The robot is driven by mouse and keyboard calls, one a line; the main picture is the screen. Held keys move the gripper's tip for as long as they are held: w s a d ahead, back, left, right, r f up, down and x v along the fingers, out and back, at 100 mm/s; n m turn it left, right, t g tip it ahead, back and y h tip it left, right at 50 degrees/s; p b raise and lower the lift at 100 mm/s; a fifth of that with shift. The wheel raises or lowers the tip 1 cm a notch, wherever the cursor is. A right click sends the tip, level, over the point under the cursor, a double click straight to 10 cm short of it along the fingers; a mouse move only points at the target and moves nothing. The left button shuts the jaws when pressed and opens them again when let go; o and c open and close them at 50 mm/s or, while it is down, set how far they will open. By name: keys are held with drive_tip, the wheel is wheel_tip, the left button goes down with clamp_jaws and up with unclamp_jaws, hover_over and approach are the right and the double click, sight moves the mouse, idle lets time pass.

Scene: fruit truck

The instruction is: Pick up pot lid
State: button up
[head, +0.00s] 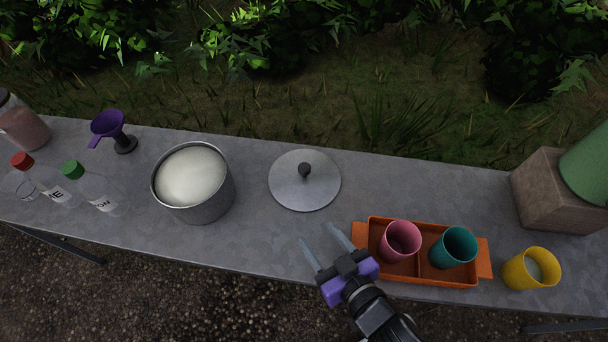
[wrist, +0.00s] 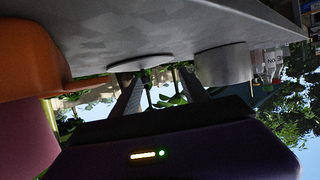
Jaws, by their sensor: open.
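The pot lid (head: 290,190) is a round grey metal disc with a dark knob (head: 305,170) on top. It lies flat on the grey table, right of the pot. In the wrist view the lid (wrist: 140,62) shows edge-on beyond the fingers. My gripper (head: 320,240) is open and empty, with two thin grey fingers. It is nearer the table's front edge than the lid and apart from it, left of the orange tray. The fingers (wrist: 158,95) show spread in the wrist view.
A pot (head: 200,207) with white contents stands left of the lid. An orange tray (head: 400,277) holds a pink cup (head: 400,240) and a teal cup (head: 455,247). A yellow cup (head: 522,277) stands at right. Bottles (head: 95,190) and a purple funnel (head: 108,124) are at left.

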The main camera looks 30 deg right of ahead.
sight(304, 164)
drive_tip(key=w+h, duration=0.1)
drive_tip(key=w, duration=0.3)
drive_tip(key=w+r+m, duration=0.1)
drive_tip(key=w, duration=0.3)
drive_tip(key=w+h+p, duration=0.1)
drive_tip(key=w, duration=0.3)
drive_tip(key=shift+w+a+r+m+h, duration=0.2)
drive_tip(key=shift+r+m+h, duration=0.1)
drive_tip(key=shift+r+m, duration=0.1)
drive_tip(key=d+m+h, duration=0.1)
drive_tip(key=w, duration=0.1)
drive_tip(key=d+m+h, duration=0.1)
drive_tip(key=shift+w+d+f+m+g+h, duration=0.2)
drive_tip(key=shift+d+f+m+g+h, duration=0.1)
drive_tip(key=shift+d+g, duration=0.1)
drive_tip(key=shift+w+d+m+h, duration=0.1)
drive_tip(key=shift+d+m+h, duration=0.4)
drive_tip(key=shift+d, duration=0.05)
drive_tip(key=shift+f+p+x, duration=0.15)
drive_tip(key=shift+p+x, duration=0.4)
drive_tip(key=shift+x, duration=1.35)
drive_tip(key=shift+f+p+x, duration=0.1)
drive_tip(key=shift+p+x, duration=0.45)
drive_tip(key=shift+x, duration=1.35)
clamp_jaws()
